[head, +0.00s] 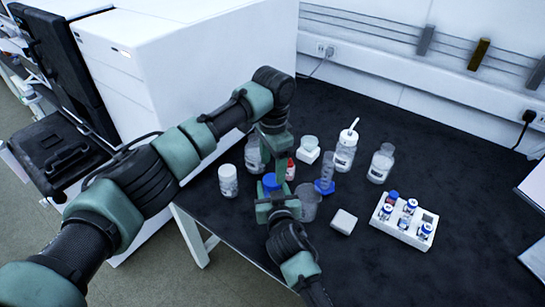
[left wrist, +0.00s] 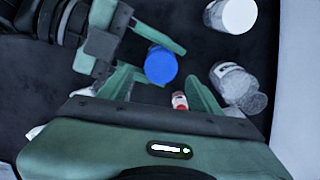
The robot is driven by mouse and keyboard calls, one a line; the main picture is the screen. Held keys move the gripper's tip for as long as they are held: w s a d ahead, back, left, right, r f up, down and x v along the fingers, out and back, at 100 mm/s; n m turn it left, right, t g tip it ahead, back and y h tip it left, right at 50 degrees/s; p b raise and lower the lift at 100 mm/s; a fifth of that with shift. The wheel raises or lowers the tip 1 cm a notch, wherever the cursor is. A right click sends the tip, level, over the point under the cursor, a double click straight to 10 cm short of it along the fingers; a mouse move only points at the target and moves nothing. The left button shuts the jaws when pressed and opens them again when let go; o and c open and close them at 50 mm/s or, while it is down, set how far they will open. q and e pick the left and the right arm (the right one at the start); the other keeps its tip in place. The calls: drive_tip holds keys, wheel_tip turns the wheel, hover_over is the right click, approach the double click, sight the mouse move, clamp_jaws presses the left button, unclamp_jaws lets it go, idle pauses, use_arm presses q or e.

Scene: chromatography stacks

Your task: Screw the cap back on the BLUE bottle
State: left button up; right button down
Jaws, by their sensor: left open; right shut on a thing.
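A round blue cap (head: 270,183) shows near the table's front edge. In the left wrist view the blue cap (left wrist: 160,64) is seen from above, and whatever is under it is hidden. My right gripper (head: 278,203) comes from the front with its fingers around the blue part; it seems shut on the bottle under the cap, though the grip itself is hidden. Its fingers also show in the left wrist view (left wrist: 150,58). My left gripper (head: 272,150) points down above the cap, open and empty. Its fingers (left wrist: 163,92) are apart, and the cap appears just beyond them.
A white-capped bottle (head: 228,181) stands left. Further right are a wash bottle (head: 345,152), a clear bottle (head: 381,163), a white box (head: 343,221) and a vial rack (head: 397,231).

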sight(272, 179)
use_arm(q)
drive_tip(key=n, duration=0.7)
drive_tip(key=shift+r, duration=0.3)
drive_tip(key=n, duration=0.4)
drive_tip(key=shift+r, duration=0.2)
drive_tip(key=n, duration=0.4)
drive_tip(key=shift+r, duration=0.15)
drive_tip(key=n, duration=0.4)
drive_tip(key=shift+r+n, duration=0.2)
drive_tip(key=shift+n, duration=0.2)
drive_tip(key=n, duration=0.4)
drive_tip(key=shift+r, duration=0.15)
drive_tip(key=n, duration=0.4)
drive_tip(key=shift+r, duration=0.15)
drive_tip(key=n, duration=0.4)
drive_tip(key=shift+r, duration=0.15)
drive_tip(key=shift+a+f, duration=0.1)
drive_tip(key=shift+f, duration=3.9)
